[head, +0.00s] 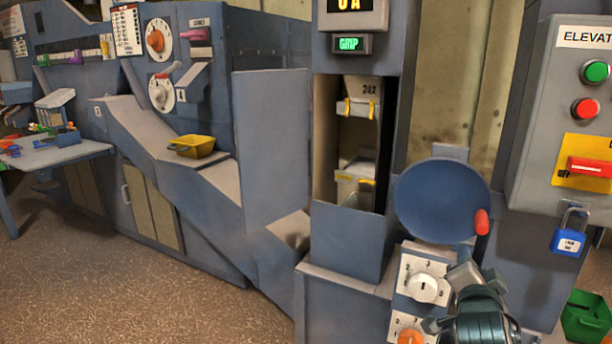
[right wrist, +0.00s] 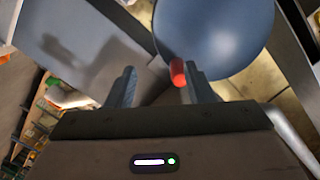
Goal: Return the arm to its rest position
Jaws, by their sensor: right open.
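My right gripper (head: 450,298) is at the lower right of the head view, in front of the dial panel and below the blue round disc (head: 440,198). In the right wrist view its two fingers (right wrist: 163,84) stand wide apart, with nothing held between them. The disc's red knob (head: 481,221) is above the gripper in the head view. In the right wrist view the knob (right wrist: 178,72) shows beyond the fingertips, nearer the right finger, and I cannot tell the exact gap. My left gripper is not in view.
A white dial (head: 424,288) and an orange dial (head: 410,336) sit close beside the gripper. The elevator shaft's open door (head: 272,145) stands left of the buckets (head: 360,92). A control box (head: 560,110) with a blue padlock (head: 568,242) is at right. A green bin (head: 587,318) stands below.

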